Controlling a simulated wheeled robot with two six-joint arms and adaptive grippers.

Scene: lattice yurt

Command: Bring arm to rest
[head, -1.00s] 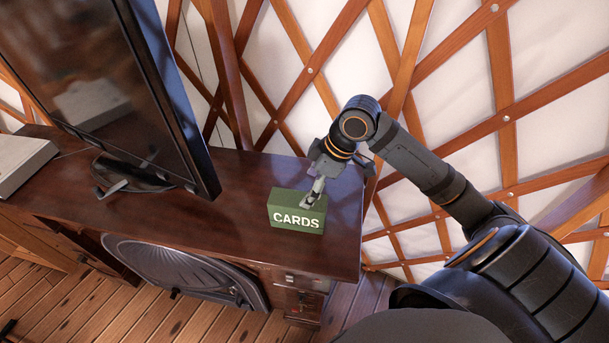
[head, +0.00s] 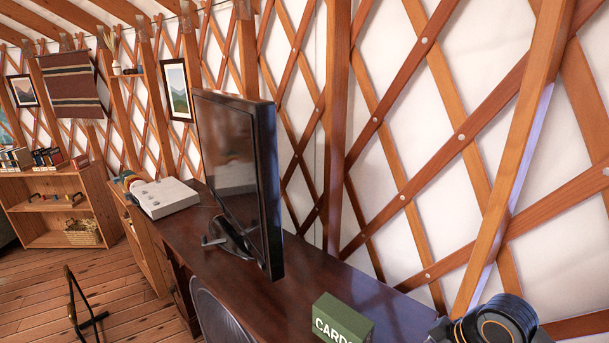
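The green card box (head: 341,318), with white lettering starting "CARD", sits on the dark wooden desk (head: 385,290) near the bottom edge of the head view. Its lower part is cut off by the frame. A dark joint of my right arm shows at the bottom right corner, to the right of the box and apart from it. The fingers of my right gripper are out of frame. My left arm and gripper do not show.
A black monitor (head: 236,170) stands on the desk, left of the box. A white box-like device (head: 163,197) lies further left. A shelf unit (head: 60,205) stands at the far left. The lattice wall (head: 420,130) runs close behind the desk.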

